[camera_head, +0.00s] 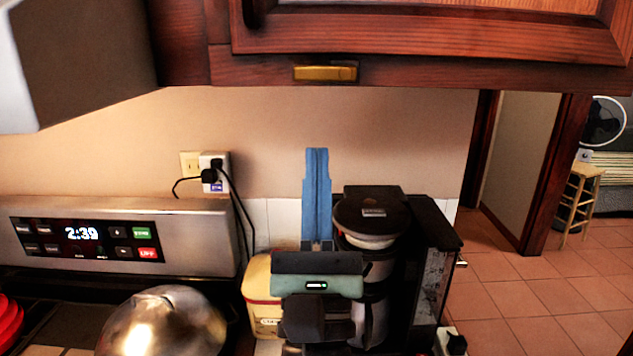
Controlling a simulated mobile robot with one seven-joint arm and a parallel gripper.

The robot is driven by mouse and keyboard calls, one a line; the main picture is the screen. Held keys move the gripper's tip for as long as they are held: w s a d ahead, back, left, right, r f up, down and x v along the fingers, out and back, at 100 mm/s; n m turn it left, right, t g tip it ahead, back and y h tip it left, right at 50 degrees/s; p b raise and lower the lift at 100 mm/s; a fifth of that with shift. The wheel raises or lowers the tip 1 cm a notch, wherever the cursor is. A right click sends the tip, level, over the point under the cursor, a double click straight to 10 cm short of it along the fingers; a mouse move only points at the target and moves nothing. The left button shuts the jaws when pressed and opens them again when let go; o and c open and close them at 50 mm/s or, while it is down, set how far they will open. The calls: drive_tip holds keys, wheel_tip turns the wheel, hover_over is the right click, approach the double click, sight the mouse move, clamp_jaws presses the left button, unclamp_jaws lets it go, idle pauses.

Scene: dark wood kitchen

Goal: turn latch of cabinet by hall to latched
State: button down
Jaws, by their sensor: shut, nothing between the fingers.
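The brass latch (326,73) is a small horizontal bar on the lower frame of the dark wood wall cabinet (430,38), at the top of the view. My gripper (317,155) points upward with its blue fingers shut together and nothing between them. Its fingertips appear below the latch in the picture, over the bare wall, and apart from it. The depth gap between the fingertips and the latch cannot be told. My teal and dark wrist covers part of the counter behind it.
A black coffee maker (372,215) stands just right of my gripper. A cream canister (262,297) is to the left. The stove panel (125,240) and a metal lid (160,322) are at lower left. A plugged outlet (215,172) is on the wall. A doorway (515,160) opens at right.

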sight(310, 70)
wheel_tip(310, 70, up, 6)
drive_tip(key=w+p, duration=0.2)
drive_tip(key=p, duration=0.3)
